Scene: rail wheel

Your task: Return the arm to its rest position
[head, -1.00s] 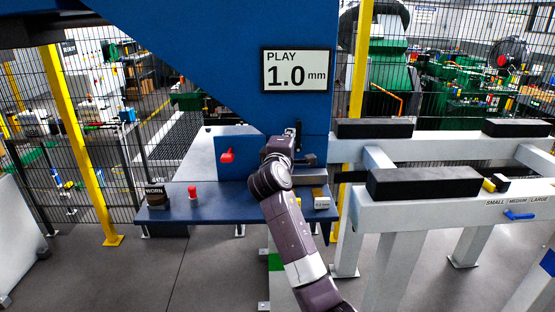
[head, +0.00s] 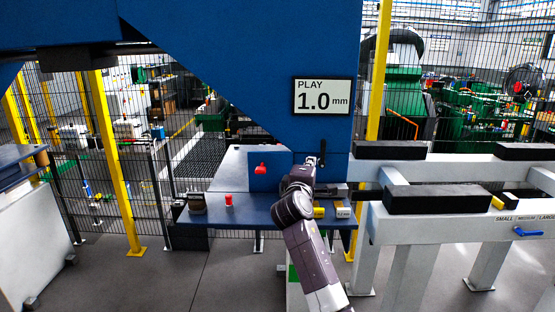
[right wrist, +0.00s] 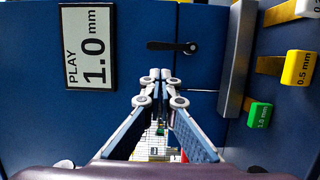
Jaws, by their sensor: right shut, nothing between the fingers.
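My right arm comes up from the bottom of the head view, with its wrist in front of the blue bench. The right gripper (right wrist: 160,75) shows clearly in the right wrist view; its fingers are shut together and empty. It points at the blue panel (right wrist: 205,75), just below a black lever (right wrist: 172,46) in that picture, apparently apart from it. In the head view the wrist hides most of the gripper. My left gripper is not in view.
A "PLAY 1.0 mm" display (head: 323,97) is on the blue frame. The bench (head: 250,212) holds a red button (head: 228,199), a dark block (head: 197,203) and gauge blocks; a yellow one (right wrist: 298,68) and green one (right wrist: 259,115) show closer. Black-padded white rails (head: 437,199) stand right.

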